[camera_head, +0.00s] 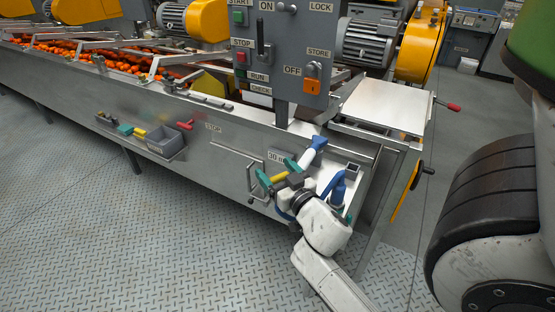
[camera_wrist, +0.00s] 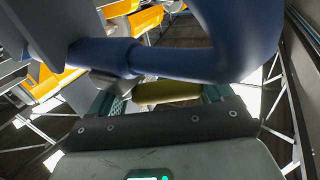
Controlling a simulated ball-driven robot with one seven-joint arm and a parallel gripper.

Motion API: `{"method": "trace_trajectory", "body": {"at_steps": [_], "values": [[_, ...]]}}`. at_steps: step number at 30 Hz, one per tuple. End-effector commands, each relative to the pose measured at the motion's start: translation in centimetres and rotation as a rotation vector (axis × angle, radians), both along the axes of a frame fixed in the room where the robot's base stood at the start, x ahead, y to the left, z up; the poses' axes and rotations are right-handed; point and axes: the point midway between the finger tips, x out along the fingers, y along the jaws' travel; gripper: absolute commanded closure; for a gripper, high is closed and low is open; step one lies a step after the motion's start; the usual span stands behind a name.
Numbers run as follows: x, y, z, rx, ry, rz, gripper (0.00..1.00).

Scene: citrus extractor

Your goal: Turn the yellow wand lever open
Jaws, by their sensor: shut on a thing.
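The yellow wand lever (camera_head: 295,180) shows as a short yellow bar at the front side of the steel trough, and in the wrist view it lies crosswise (camera_wrist: 167,92). My gripper (camera_head: 279,175) has green fingertips and is shut on the lever, one finger at each end in the wrist view (camera_wrist: 166,95). My gripper partly hides the lever.
A grey control panel (camera_head: 282,60) stands above the trough (camera_head: 75,95). A small grey bin (camera_head: 166,141) with coloured-handled tools hangs to the left. A bent metal handle (camera_head: 250,180) is just left of my gripper. The patterned floor (camera_head: 150,240) in front is clear.

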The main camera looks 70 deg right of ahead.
Motion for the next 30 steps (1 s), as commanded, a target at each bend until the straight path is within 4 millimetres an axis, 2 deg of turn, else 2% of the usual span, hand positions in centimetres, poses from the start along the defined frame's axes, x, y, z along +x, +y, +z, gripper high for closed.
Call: {"method": "trace_trajectory", "body": {"at_steps": [1, 15, 30], "values": [[0.0, 0.2, 0.7, 0.003, 0.006, 0.039, 0.50], [-0.4, 1.1, 0.3, 0.000, 0.006, 0.353, 0.50], [-0.8, 1.5, 0.0, 0.001, 0.002, 0.518, 0.50]]}}
